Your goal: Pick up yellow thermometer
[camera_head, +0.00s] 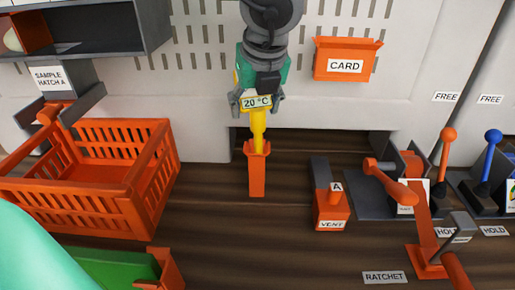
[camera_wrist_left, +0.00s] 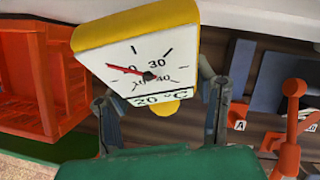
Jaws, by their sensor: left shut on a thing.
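The yellow thermometer (camera_head: 258,125) is upright in the head view, with a "20 °C" label at its top and its narrow lower end at the mouth of an orange upright holder (camera_head: 257,178). I cannot tell how far the stem sits inside the holder. My left gripper (camera_head: 257,102) comes down from above and is shut on the thermometer's head, one finger on each side. In the left wrist view the thermometer (camera_wrist_left: 140,60) shows a white dial with a red needle and yellow rim, between the fingers of my left gripper (camera_wrist_left: 161,97). My right gripper is not in view.
An orange crate (camera_head: 150,190) stands left of the holder. An orange "VENT" block (camera_head: 331,210) and a ratchet lever (camera_head: 425,230) stand to the right. An orange "CARD" box (camera_head: 346,60) hangs on the back panel. Dark wooden table around the holder is mostly clear.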

